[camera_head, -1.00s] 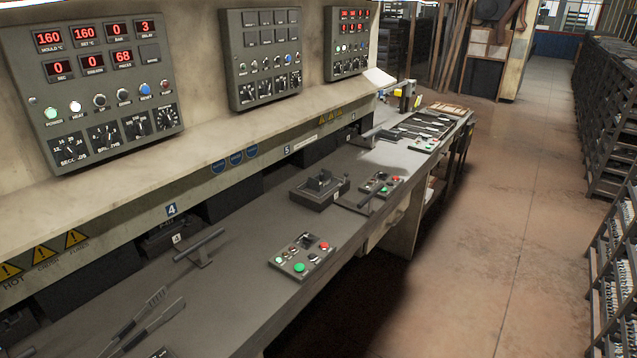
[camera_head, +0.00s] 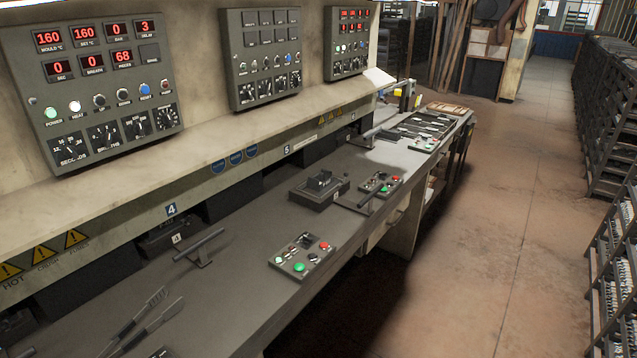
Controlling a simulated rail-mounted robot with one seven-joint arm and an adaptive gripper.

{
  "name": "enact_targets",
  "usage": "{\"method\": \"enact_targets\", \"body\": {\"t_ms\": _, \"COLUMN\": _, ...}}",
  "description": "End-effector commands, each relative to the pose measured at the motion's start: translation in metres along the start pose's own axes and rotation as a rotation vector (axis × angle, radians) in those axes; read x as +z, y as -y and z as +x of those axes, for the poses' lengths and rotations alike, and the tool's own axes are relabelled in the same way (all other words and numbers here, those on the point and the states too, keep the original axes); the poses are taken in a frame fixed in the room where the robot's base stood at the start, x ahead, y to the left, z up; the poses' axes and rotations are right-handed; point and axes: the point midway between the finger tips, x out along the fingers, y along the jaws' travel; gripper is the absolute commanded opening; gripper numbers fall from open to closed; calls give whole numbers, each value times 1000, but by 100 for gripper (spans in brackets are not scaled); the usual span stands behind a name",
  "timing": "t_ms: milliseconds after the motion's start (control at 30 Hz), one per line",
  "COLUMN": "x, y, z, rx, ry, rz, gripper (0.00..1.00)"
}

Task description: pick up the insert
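I cannot tell for sure which thing is the insert. A dark metal block with a raised, shaped piece on top (camera_head: 319,189) sits on the grey bench (camera_head: 235,265), right of the middle of its length. Several flat dark pieces (camera_head: 424,128) lie in rows at the far end of the bench, too small to make out. My gripper is not in view.
A control box with green and red buttons (camera_head: 302,256) sits at the bench's front edge; another (camera_head: 381,184) is farther along. A bar handle (camera_head: 200,246) stands on the bench. Long tools (camera_head: 146,322) lie at lower left. Racks (camera_head: 609,115) line the right; the aisle floor is clear.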

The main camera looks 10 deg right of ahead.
Motion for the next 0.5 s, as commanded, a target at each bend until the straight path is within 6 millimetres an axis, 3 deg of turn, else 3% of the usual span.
{"method": "enact_targets", "body": {"t_ms": 133, "x": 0, "y": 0, "z": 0, "rx": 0, "ry": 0, "rz": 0, "gripper": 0}}
{"method": "enact_targets", "body": {"t_ms": 500, "x": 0, "y": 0, "z": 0, "rx": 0, "ry": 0, "rz": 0, "gripper": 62}}
